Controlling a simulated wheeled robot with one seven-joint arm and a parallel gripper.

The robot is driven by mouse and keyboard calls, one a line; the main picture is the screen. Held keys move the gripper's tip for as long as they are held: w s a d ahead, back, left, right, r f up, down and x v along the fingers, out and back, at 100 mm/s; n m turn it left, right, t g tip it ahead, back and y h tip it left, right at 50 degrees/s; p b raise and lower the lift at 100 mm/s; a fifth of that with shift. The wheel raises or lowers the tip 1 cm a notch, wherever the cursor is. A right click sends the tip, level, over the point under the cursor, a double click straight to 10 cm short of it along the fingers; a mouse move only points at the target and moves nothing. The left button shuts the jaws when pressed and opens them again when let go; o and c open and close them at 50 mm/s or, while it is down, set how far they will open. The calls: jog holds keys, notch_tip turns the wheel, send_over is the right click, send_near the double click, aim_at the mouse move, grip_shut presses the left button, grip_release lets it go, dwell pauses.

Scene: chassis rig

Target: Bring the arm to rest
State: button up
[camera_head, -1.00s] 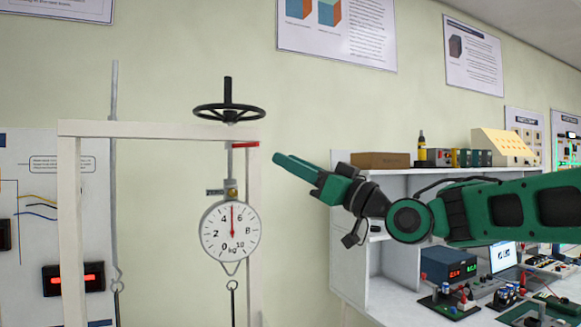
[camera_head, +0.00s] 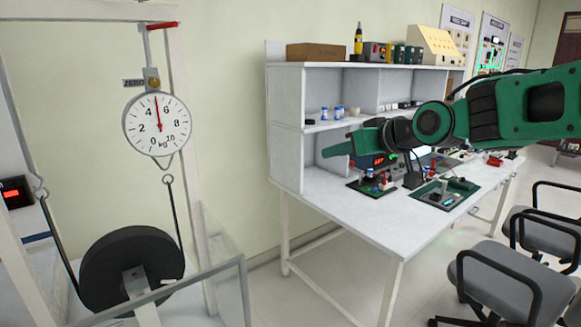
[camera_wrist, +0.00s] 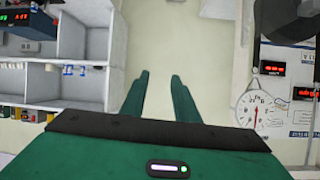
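My gripper (camera_head: 338,149) is held out in the air on my green arm, in front of the workbench in the head view. Its fingers point to the left in that view. In the wrist view my gripper (camera_wrist: 159,85) shows two green fingers standing apart. Nothing is between them except the pale surface behind. My gripper touches nothing that I can see.
A dial scale (camera_head: 157,123) hangs in a pale frame at the left, above a dark round weight (camera_head: 130,268). A white workbench (camera_head: 345,201) with shelves and instruments stands behind my arm. Chairs (camera_head: 512,283) stand at the lower right.

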jog(key=s+d+f+m+g+h, duration=0.25)
jog(key=s+d+f, duration=0.4)
jog(key=d, duration=0.35)
jog(key=s+d+f+m+g+h, duration=0.2)
jog(key=s+d+f+m+h, duration=0.15)
jog(key=s+d+f, duration=0.55)
jog(key=s+d+f+m+g, duration=0.3)
jog(key=s+d, duration=0.2)
jog(key=s, duration=0.6)
jog(key=s+d+f+m+g, duration=0.3)
jog(key=s+d+f, duration=0.1)
jog(key=s, duration=0.7)
jog(key=shift+s+d+h, duration=0.2)
jog(key=shift+d+h, duration=0.2)
jog(key=shift+d, duration=0.25)
jog(key=shift+g, duration=0.25)
